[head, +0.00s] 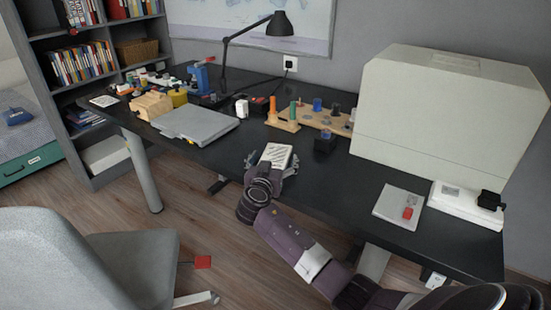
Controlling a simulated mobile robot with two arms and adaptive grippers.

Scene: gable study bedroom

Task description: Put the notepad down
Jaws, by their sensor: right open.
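A small white pad with dark lines (277,154), which looks like the notepad, is at the front edge of the black desk (340,172). My right gripper (273,163) reaches in from the lower right and is open, with its fingers on either side of the pad. The near end of the pad is hidden by the gripper. I cannot tell whether the pad touches the desk top or the fingers. My left gripper is not in view.
A closed grey laptop-like case (197,124) lies to the left. A wooden peg board (312,119) and a small black box (325,142) stand behind. A grey pad (398,206) with a red block and a large pale case (440,110) are to the right. A grey chair (60,260) stands in front.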

